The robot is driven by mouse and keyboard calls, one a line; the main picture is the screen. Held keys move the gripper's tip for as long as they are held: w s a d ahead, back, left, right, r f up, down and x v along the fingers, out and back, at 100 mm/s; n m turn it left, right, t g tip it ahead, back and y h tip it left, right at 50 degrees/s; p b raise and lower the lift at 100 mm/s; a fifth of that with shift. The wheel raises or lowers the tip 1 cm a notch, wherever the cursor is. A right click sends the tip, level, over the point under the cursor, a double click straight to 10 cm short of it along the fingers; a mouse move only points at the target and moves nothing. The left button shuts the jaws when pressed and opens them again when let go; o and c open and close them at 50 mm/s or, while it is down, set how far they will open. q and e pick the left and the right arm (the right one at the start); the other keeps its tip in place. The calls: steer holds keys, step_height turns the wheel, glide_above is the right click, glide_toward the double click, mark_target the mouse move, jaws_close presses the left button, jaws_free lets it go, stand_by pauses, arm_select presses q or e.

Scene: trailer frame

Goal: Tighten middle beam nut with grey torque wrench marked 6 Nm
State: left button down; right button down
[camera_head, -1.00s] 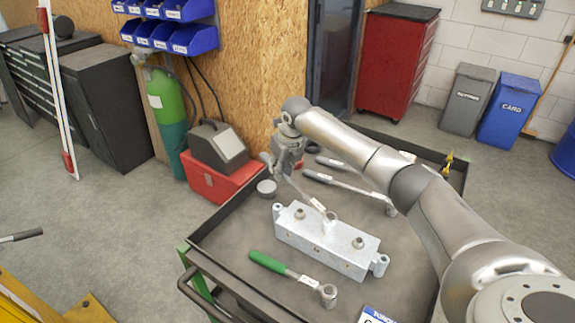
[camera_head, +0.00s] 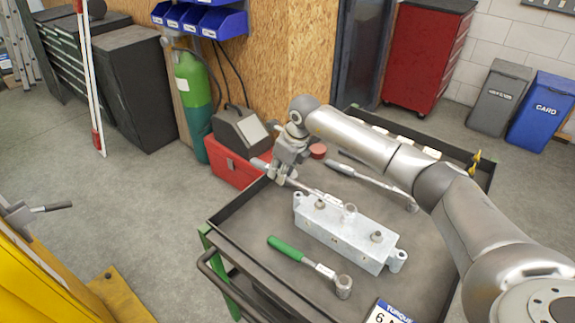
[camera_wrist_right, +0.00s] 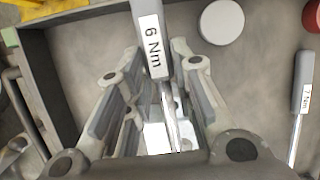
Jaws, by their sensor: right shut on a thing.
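My right gripper (camera_head: 286,170) is shut on the grey torque wrench (camera_head: 304,187). In the right wrist view the wrench's label (camera_wrist_right: 153,45) reads 6 Nm, and it lies between the fingers (camera_wrist_right: 160,105). The wrench reaches from the gripper over the left part of the metal beam (camera_head: 330,235) to a round head (camera_head: 350,211) at the middle nut. The head hides the nut, so I cannot tell how fully it is seated. The beam's left nut (camera_head: 320,204) and right nut (camera_head: 376,236) are uncovered. My left gripper is not in view.
The beam lies on a dark trolley with a raised rim (camera_head: 262,298). A green-handled wrench (camera_head: 286,248) lies in front of it and another grey wrench (camera_head: 365,180) behind. A red round lid (camera_head: 318,151) is near the back rim. A red toolbox (camera_head: 230,165) stands beyond the trolley.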

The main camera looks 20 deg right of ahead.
steer(key=s+a+n+g+y, duration=0.1)
steer(key=s+a+n, duration=0.4)
steer(key=s+a, duration=0.1)
steer(key=shift+s+a, duration=0.3)
steer(key=shift+a, duration=0.15)
stand_by(0.4)
steer(key=w+d, duration=0.1)
steer(key=w+d+m+b, duration=0.1)
steer(key=shift+w+r+m, duration=0.1)
steer(key=shift+w+m, duration=0.2)
stand_by(0.3)
